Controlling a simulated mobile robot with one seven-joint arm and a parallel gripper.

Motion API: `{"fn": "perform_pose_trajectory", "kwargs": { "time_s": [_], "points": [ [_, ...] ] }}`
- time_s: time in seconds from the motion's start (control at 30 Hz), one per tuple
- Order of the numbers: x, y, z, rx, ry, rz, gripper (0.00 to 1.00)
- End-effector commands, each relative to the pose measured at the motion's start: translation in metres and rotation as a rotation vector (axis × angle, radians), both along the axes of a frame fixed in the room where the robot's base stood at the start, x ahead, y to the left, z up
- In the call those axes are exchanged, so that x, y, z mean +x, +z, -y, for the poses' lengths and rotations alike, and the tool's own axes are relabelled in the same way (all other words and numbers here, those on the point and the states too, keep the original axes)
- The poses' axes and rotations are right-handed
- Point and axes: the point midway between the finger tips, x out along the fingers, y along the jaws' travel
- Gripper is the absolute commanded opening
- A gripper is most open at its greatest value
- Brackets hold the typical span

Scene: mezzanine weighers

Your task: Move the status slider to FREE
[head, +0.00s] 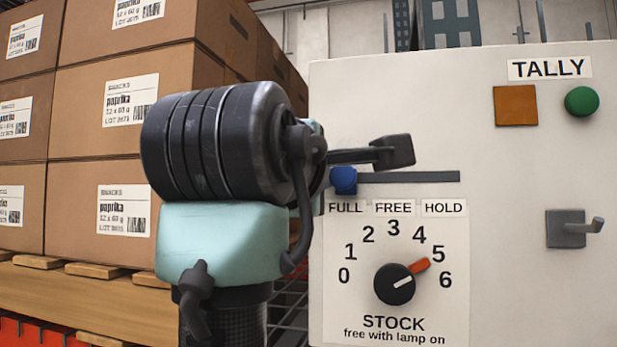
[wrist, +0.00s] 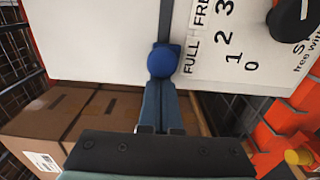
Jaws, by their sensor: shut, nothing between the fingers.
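The status slider's blue knob (head: 344,180) sits at the left end of its dark horizontal slot (head: 415,177), above the FULL label (head: 345,208). The FREE label (head: 393,208) is to its right, with HOLD beyond. In the wrist view the blue knob (wrist: 163,60) is at the tips of my gripper (wrist: 160,84), whose fingers are together and empty. I cannot tell whether they touch the knob.
Below the labels is a STOCK dial (head: 395,284) with an orange mark near 5. A brown-orange square (head: 515,105), a green button (head: 581,101) and a grey lever (head: 572,228) are further right. Stacked cartons (head: 110,110) stand left.

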Motion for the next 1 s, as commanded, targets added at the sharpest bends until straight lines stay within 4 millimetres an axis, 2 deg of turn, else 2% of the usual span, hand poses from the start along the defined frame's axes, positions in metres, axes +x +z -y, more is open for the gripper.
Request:
{"fn": "perform_pose_trajectory", "kwargs": {
  "time_s": [1.0],
  "points": [
    [-0.010, 0.000, 0.031, 0.002, -0.004, 0.001, 0.00]
  ]
}}
